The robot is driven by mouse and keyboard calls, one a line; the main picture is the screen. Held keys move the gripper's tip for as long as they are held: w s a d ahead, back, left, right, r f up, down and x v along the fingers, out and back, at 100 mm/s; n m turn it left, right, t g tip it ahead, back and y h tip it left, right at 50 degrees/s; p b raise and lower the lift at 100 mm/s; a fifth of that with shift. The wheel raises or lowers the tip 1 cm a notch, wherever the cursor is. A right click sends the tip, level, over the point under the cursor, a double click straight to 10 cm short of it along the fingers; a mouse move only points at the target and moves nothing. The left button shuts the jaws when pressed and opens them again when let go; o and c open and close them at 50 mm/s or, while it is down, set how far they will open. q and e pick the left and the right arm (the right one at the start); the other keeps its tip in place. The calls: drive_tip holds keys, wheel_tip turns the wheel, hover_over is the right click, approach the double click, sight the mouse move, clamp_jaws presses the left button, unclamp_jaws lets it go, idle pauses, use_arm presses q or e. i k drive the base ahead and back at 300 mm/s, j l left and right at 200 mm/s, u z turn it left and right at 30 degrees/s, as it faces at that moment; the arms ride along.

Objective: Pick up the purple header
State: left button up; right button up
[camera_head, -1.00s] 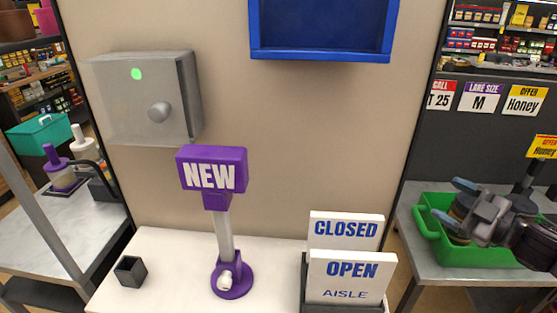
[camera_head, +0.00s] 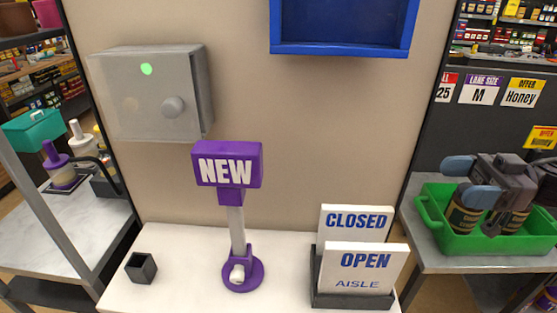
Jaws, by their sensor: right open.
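The purple header (camera_head: 227,164), a block with NEW in white letters, sits on top of a grey post (camera_head: 237,228). The post stands upright on a round purple base (camera_head: 243,274) with a white knob, on the white table. My right gripper (camera_head: 468,182) is at the right of the view, above the green crate, far to the right of the header. Its blue-tipped fingers are apart, with nothing seen between them. My left gripper is not in view.
A sign holder (camera_head: 352,299) with CLOSED and OPEN signs stands right of the post. A small dark cup (camera_head: 141,267) is at left. A grey wall box (camera_head: 150,95) and a blue wall bin (camera_head: 340,48) are above. The green crate (camera_head: 490,262) holds dark jars.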

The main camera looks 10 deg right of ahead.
sight(232, 167)
drive_tip(key=j, duration=0.45)
drive_tip(key=i+j, duration=0.15)
drive_tip(key=j, duration=0.7)
drive_tip(key=i, duration=0.05)
